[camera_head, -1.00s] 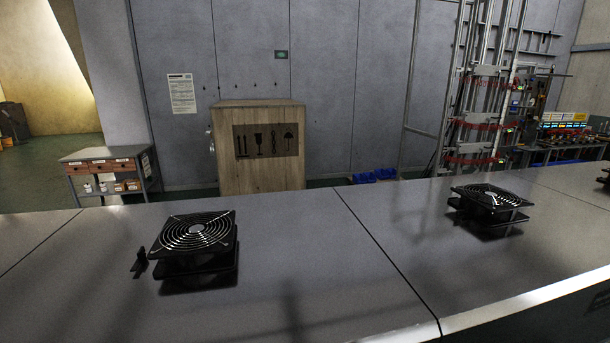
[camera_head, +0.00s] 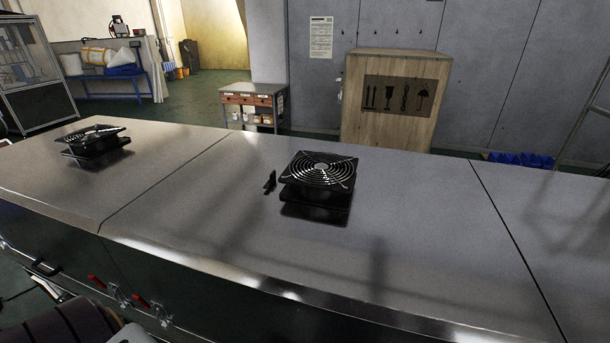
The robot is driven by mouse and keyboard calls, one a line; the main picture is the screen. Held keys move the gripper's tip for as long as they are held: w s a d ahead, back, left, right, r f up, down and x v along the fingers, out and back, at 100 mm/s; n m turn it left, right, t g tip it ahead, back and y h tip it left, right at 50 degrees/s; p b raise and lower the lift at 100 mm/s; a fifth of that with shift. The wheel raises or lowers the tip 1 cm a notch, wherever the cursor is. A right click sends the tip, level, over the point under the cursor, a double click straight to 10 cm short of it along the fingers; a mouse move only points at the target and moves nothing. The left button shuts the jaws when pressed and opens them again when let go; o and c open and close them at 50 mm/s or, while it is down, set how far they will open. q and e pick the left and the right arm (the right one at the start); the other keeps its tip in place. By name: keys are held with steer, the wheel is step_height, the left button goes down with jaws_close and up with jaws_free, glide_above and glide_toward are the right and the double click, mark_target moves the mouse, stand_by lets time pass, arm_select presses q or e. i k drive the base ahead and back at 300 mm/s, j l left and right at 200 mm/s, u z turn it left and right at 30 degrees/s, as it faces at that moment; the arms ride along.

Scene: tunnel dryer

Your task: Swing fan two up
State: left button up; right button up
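Two black fans with round wire guards show on the grey metal top of the dryer (camera_head: 400,235). One fan (camera_head: 318,172) sits near the middle of the view, on a dark base, with a small black bracket (camera_head: 270,182) standing just left of it. The other fan (camera_head: 93,140) sits on the panel to the left. Both guards face up. I cannot tell from the view which of them is fan two.
Red-handled latches (camera_head: 97,282) and a dark handle (camera_head: 44,267) are on the dryer's front side. Behind the dryer stand a wooden crate (camera_head: 392,135), a small drawer bench (camera_head: 250,93) and blue bins (camera_head: 520,159). Open green floor lies at the back left.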

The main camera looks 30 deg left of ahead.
mark_target(333, 177)
steer(key=k+l, duration=0.15)
steer(key=k, duration=0.3)
steer(key=k+l, duration=0.15)
steer(key=k, duration=0.3)
